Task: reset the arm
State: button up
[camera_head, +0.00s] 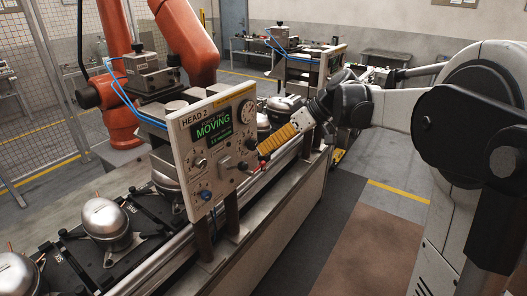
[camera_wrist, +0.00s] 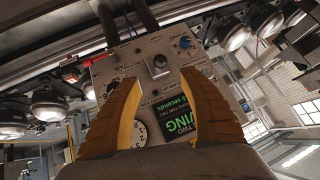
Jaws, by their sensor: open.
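My arm reaches in from the right in the head view. My gripper (camera_head: 264,152) has yellow ribbed fingers and is in front of the right side of a grey control panel (camera_head: 180,150). The panel's green screen (camera_head: 213,127) reads "MOVING" under a "HEAD 2" label. In the wrist view the two fingers of my gripper (camera_wrist: 160,78) are spread apart with nothing between them. The panel face (camera_wrist: 165,105) lies beyond them. A black knob (camera_wrist: 158,62) shows between and slightly past the fingertips. Contact with it cannot be told.
A blue knob (camera_wrist: 184,41) and a dial gauge (camera_wrist: 137,133) are also on the panel. An orange robot arm (camera_head: 187,40) stands behind it. Silver compressors (camera_head: 107,222) sit on black pallets along the conveyor (camera_head: 265,185). The floor at front right is clear.

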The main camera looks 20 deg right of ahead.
dwell(0.4)
jog(key=s+a+f+m+h+b, duration=0.2)
jog(key=s+f+b, duration=0.1)
jog(key=s+f, duration=0.3)
jog(key=s+a+f+m+t+h+b, duration=0.1)
jog(key=s+a+f+m+h+b, duration=0.1)
jog(key=s+f, duration=0.4)
jog(key=s+a+f+m+t+h+b, duration=0.1)
jog(key=s+f+b, duration=0.4)
jog(key=s, duration=0.8)
jog(key=shift+s+a+f+m+h+b, duration=0.15)
jog(key=shift+a+f+m+h+b, duration=0.3)
jog(key=shift+f+m+h, duration=0.5)
